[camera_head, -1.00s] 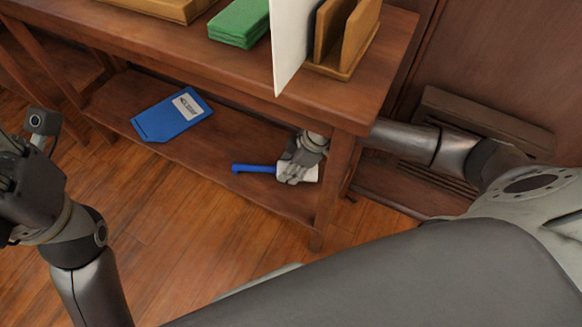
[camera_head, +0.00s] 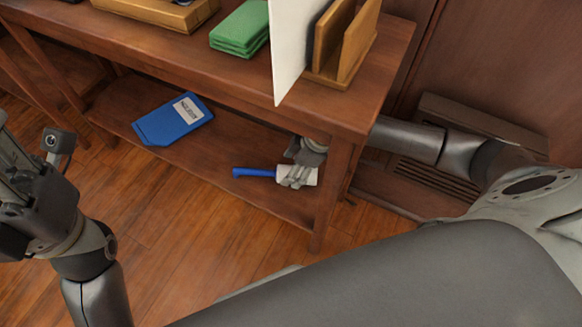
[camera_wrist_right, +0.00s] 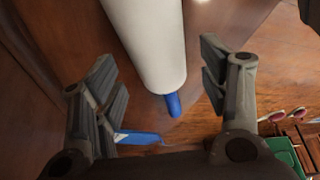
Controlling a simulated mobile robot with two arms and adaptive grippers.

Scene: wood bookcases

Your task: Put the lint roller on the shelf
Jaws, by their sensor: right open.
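The lint roller (camera_head: 310,177) has a white roll and a blue handle that points left. It lies at the right end of the table's lower shelf (camera_head: 233,168). My right gripper (camera_head: 293,178) reaches under the tabletop and is right by the white roll, partly covering it. In the right wrist view, the white roll (camera_wrist_right: 150,40) with its blue end lies ahead of the gap between the open fingers (camera_wrist_right: 172,88). Whether the fingers touch it cannot be told. My left gripper (camera_head: 15,165) is at the left edge, away from the table, its fingertips cut off.
A blue flat package (camera_head: 172,122) lies on the lower shelf, left of the roller. The tabletop (camera_head: 370,95) holds a green stack (camera_head: 240,28), a white panel (camera_head: 288,50) and a wooden holder (camera_head: 343,45). A table leg (camera_head: 327,200) stands close to my right gripper.

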